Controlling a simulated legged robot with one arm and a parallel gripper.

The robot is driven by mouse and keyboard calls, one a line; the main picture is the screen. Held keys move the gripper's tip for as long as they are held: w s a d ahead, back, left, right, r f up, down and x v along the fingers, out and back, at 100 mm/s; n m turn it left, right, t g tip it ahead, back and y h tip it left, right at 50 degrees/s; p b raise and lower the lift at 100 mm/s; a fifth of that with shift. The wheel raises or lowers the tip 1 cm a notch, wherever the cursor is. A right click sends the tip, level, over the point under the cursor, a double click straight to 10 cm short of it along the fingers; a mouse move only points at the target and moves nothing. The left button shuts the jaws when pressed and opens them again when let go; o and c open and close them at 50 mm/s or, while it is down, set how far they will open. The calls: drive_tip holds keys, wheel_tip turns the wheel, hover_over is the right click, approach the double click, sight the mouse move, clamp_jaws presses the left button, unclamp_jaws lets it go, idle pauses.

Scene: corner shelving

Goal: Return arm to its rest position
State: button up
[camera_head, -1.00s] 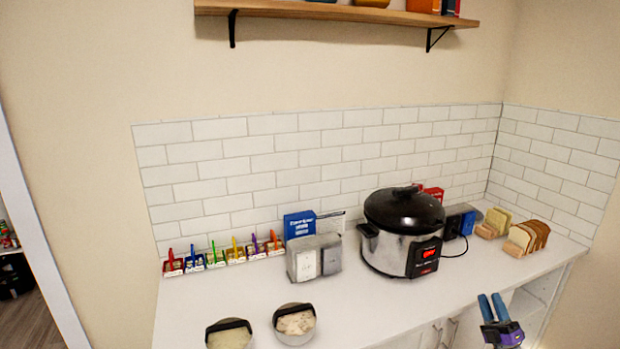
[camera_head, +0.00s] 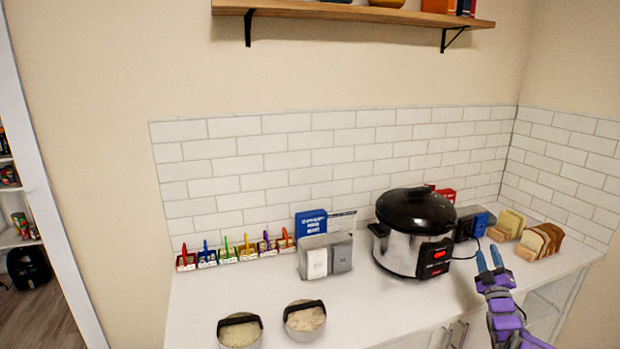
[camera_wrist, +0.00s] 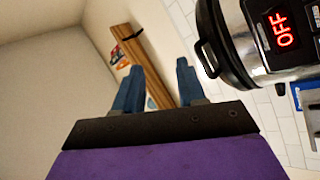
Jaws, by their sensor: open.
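My gripper (camera_head: 489,259) is at the lower right of the head view, with blue fingers and a purple body. It is in front of the counter's right part, just right of the black and silver cooker (camera_head: 414,232). In the wrist view, the two blue fingers of my gripper (camera_wrist: 158,88) stand apart with nothing between them. The cooker (camera_wrist: 237,45) shows at the upper right there, with a red "OFF" display.
A wooden shelf (camera_head: 350,14) hangs above. A doorway is at the left.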

drive_tip(key=w+a+r+m+g, duration=0.1)
drive_tip(key=a+r+m+g, duration=0.15)
drive_tip(key=a, duration=0.35)
drive_tip(key=w+a+r+m+g, duration=0.1)
drive_tip(key=a+r+m+g, duration=0.1)
drive_tip(key=a+m+g, duration=0.3)
drive_tip(key=s+a+g+y, duration=0.1)
drive_tip(key=s+a+g, duration=0.4)
drive_tip(key=s+a, duration=0.7)
drive_tip(key=s+a+f+g, duration=0.1)
drive_tip(key=s+a+g, duration=0.3)
drive_tip(key=s, duration=1.2)
drive_tip(key=s+a+f+m+g+y, duration=0.1)
drive_tip(key=s+a+g, duration=0.3)
drive_tip(key=s, duration=1.3)
drive_tip(key=s+a+f+m+g+y, duration=0.1)
drive_tip(key=s+a+g, duration=0.3)
drive_tip(key=s+a, duration=0.5)
drive_tip(key=s+f, duration=0.1)
drive_tip(key=s, duration=0.7)
drive_tip(key=shift+a+f+g, duration=0.25)
drive_tip(key=shift+a+g, duration=0.05)
drive_tip(key=shift+g, duration=0.05)
